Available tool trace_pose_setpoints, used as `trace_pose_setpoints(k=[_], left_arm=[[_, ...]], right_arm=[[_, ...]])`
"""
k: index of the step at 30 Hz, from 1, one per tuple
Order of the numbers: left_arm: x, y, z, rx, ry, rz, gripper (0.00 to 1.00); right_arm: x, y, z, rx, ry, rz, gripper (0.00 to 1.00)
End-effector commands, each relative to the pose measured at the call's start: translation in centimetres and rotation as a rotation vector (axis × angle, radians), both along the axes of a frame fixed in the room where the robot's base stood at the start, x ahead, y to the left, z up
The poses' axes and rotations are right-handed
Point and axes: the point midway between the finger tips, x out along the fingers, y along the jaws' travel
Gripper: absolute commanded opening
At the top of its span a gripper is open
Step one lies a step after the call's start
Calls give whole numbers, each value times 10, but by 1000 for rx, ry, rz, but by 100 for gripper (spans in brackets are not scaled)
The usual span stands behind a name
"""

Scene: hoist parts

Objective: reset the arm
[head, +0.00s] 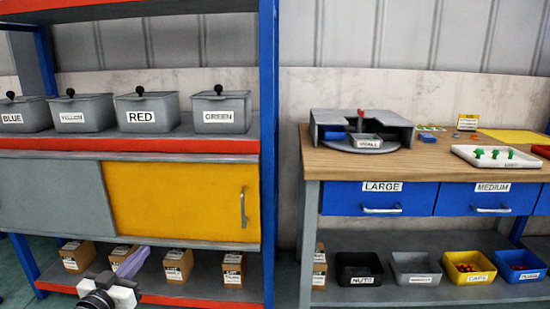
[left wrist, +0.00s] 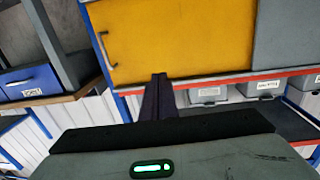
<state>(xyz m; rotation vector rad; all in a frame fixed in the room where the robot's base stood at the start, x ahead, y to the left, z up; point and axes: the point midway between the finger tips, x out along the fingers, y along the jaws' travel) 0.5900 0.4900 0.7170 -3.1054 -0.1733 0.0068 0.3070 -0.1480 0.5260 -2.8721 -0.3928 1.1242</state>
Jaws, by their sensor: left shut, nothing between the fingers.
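My left gripper (head: 140,252) shows at the lower left of the head view, in front of the shelf unit's lower level. Its purplish fingers are together, with nothing visible between them. In the left wrist view the dark fingers (left wrist: 160,98) lie side by side, pointing towards the yellow sliding door (left wrist: 180,40). I cannot tell how far the fingertips are from the shelf. My right gripper is in neither view.
The blue-framed shelf holds labelled grey bins (head: 149,113) above the yellow door (head: 181,204) and small cardboard boxes (head: 178,265) below. Right of it, a wooden workbench (head: 430,160) bears a grey round fixture (head: 335,121) and a white tray (head: 515,158). Colored bins (head: 468,267) stand underneath.

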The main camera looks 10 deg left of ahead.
Motion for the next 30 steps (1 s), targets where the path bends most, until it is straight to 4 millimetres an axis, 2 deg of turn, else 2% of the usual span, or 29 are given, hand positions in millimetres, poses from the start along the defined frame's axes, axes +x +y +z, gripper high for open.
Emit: trace_pose_setpoints(k=[1,5,6,9,12,18,23,24,30], left_arm=[[-16,-26,-29,33,81,-47,0],[-62,-88,-93,118,274,-160,0],[-80,-106,-111,143,331,-194,0],[-127,-147,-148,197,460,-275,0],[-170,-178,-172,240,561,-341,0],[-244,-223,-199,296,710,-442,0],[-298,-252,-208,328,806,-512,0],[-304,-258,-208,319,816,-514,0],[-296,-293,-205,140,785,-445,0]], right_arm=[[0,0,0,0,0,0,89],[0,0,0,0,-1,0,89],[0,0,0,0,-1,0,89],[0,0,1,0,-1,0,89],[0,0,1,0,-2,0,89],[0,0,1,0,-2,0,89],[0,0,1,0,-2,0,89],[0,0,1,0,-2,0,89],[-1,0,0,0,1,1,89]])
